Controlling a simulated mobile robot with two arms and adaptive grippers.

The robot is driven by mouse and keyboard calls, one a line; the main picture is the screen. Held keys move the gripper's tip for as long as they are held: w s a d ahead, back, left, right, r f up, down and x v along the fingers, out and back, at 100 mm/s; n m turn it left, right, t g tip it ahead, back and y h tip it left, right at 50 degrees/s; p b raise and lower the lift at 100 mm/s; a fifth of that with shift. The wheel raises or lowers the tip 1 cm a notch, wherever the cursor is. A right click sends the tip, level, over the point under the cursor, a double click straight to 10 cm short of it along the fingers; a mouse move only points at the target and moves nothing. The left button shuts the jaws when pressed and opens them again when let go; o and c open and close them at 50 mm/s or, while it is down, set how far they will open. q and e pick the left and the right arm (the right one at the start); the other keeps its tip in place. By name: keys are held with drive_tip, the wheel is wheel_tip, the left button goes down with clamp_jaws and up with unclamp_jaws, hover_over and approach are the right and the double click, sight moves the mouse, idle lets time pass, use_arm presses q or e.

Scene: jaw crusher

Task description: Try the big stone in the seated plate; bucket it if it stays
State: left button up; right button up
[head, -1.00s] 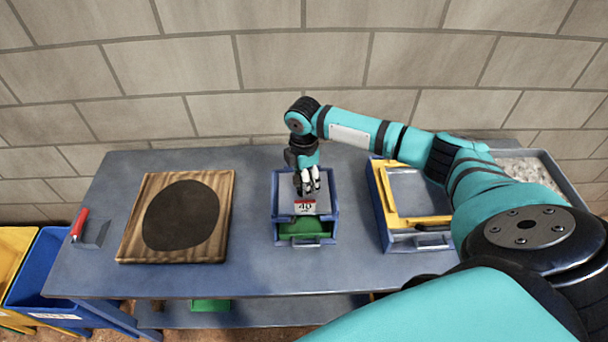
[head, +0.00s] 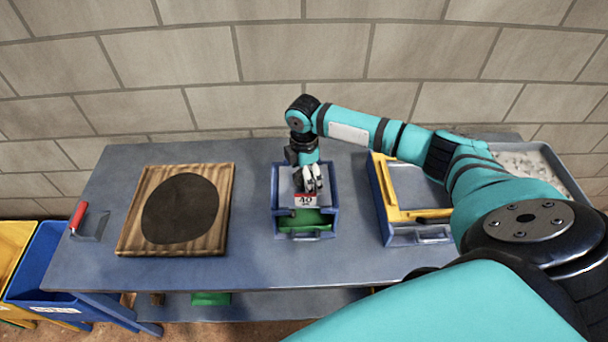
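A small blue box (head: 276,210) stands mid-table. A grey plate with a white and red label reading 40 (head: 305,200) sits in its upper part, with a green piece (head: 306,220) below the label. My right gripper (head: 310,186) reaches down over this plate from behind, its pale fingers just behind the label. Whether the fingers are closed on anything is too small to tell. I cannot make out a big stone; the gripper hides part of the plate. A blue bucket (head: 45,262) stands off the table's left end, beside a yellow one (head: 14,248). My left gripper is out of view.
A wooden board with a dark round patch (head: 180,208) lies left on the table (head: 262,262). A red-handled tool (head: 79,215) lies at the left edge. Right are a blue and yellow framed unit (head: 383,195) and a gravel tray (head: 530,162), partly behind my arm.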

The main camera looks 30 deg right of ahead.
drive_tip(key=shift+r, duration=0.15)
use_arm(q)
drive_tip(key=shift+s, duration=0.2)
use_arm(e)
wheel_tip(320, 180, up, 12)
drive_tip(key=shift+f, duration=0.2)
drive_tip(key=shift+c, duration=0.5)
idle(0.4)
